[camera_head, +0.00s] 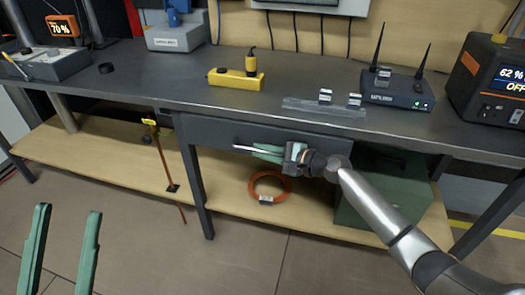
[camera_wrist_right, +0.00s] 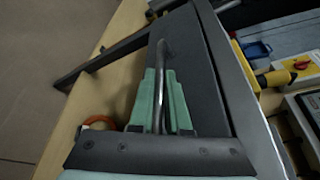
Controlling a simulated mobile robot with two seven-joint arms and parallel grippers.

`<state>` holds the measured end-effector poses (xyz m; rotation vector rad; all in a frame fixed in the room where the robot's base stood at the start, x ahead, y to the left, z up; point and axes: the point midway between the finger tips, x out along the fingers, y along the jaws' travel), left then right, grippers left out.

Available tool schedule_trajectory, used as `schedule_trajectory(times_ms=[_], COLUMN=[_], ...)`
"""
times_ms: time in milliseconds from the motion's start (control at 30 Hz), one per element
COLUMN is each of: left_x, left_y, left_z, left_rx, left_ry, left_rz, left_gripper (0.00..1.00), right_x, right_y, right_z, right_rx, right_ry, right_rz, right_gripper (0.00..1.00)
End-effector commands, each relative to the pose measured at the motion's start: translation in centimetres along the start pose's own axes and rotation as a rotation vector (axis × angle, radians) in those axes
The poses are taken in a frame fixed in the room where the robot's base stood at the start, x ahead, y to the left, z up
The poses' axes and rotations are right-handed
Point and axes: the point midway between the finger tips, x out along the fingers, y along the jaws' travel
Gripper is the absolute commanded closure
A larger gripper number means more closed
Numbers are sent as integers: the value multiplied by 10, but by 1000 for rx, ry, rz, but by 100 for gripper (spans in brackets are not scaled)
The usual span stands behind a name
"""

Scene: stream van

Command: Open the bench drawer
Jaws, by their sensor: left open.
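The bench drawer (camera_head: 222,130) has a dark front under the bench top. I see no clear gap above it, so it looks shut or nearly so. Its metal bar handle (camera_head: 243,148) runs along the front and also shows in the right wrist view (camera_wrist_right: 168,55). My right gripper (camera_head: 262,151) is at the drawer front, its green fingers on either side of the handle and close against it. In the right wrist view the handle passes between the fingers (camera_wrist_right: 160,85). My left gripper (camera_head: 67,225) is open and empty, low at the left, away from the bench.
On the bench top (camera_head: 180,82) are a yellow block (camera_head: 236,79), a router (camera_head: 398,90) and a power unit (camera_head: 490,75). The lower shelf (camera_head: 105,160) holds an orange cable coil (camera_head: 253,188) and a green box (camera_head: 380,200). A bench leg (camera_head: 196,190) stands left of the drawer. Floor in front is clear.

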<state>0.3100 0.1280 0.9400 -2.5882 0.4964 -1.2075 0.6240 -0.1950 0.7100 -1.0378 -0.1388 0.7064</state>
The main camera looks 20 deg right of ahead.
Motion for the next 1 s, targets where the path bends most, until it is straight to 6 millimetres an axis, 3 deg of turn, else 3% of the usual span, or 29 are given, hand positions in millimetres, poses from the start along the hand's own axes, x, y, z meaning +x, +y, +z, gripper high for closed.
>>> schedule_trajectory(times_ms=[100, 1000], left_x=[0, 0], left_y=[0, 0], left_z=[0, 0], left_rx=[-1, -1], left_ry=[0, -2], left_rz=[0, 0], left_gripper=[50, 50], right_x=[0, 0], right_y=[0, 1], right_z=[0, 0], right_rx=[0, 0], right_ry=[0, 1], right_rz=[0, 2], right_gripper=[100, 100])
